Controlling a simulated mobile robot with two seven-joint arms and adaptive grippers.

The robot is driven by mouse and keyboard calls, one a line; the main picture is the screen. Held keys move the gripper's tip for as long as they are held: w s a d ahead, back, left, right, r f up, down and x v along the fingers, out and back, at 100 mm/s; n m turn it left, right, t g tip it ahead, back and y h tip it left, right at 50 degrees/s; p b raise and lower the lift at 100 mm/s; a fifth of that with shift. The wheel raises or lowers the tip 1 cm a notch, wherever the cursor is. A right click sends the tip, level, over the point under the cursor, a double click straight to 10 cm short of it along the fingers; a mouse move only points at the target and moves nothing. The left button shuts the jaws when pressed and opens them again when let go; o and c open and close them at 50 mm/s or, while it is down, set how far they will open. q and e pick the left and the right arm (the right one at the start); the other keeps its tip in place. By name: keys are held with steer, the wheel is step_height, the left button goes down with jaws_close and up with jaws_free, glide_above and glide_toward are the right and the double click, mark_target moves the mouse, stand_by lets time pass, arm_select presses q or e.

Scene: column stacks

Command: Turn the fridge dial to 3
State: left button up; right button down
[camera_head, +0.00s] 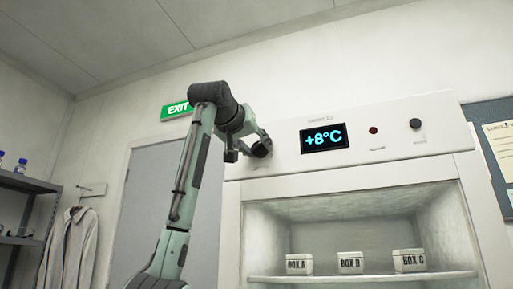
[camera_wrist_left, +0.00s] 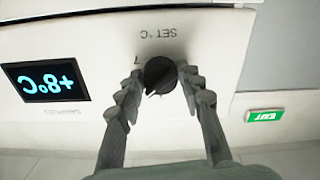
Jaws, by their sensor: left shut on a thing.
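The fridge dial (camera_wrist_left: 159,74) is a round black knob on the white panel, below an upside-down "SET °C" label in the left wrist view. My left gripper (camera_wrist_left: 160,79) has a finger on each side of the dial and is shut on it. A small mark shows beside the dial at its upper left, too small to read surely. In the head view my left gripper (camera_head: 259,147) is at the left end of the fridge panel (camera_head: 400,145), and the arm and gripper mostly hide the dial. The display (camera_head: 324,137) reads +8°C. My right gripper is not in view.
A red lamp (camera_head: 373,130) and a black knob (camera_head: 415,124) sit right of the display. Below, the open fridge compartment holds Box A (camera_head: 299,264), Box B (camera_head: 350,262) and Box C (camera_head: 410,260) on a shelf. A grey door with an EXIT sign (camera_head: 177,109) stands left.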

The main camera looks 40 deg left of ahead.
arm_select(q)
steer(key=n, duration=0.2)
steer(key=shift+d+n, duration=0.1)
steer(key=shift+n, duration=0.3)
steer(key=n, duration=0.2)
steer(key=shift+n, duration=0.4)
steer(key=n, duration=0.3)
steer(key=shift+n, duration=0.7)
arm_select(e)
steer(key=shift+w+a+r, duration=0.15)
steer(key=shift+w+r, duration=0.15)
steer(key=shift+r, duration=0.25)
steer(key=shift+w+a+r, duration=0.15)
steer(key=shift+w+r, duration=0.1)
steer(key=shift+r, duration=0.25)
arm_select(q)
steer(key=o, duration=1.1)
steer(key=shift+o, duration=0.2)
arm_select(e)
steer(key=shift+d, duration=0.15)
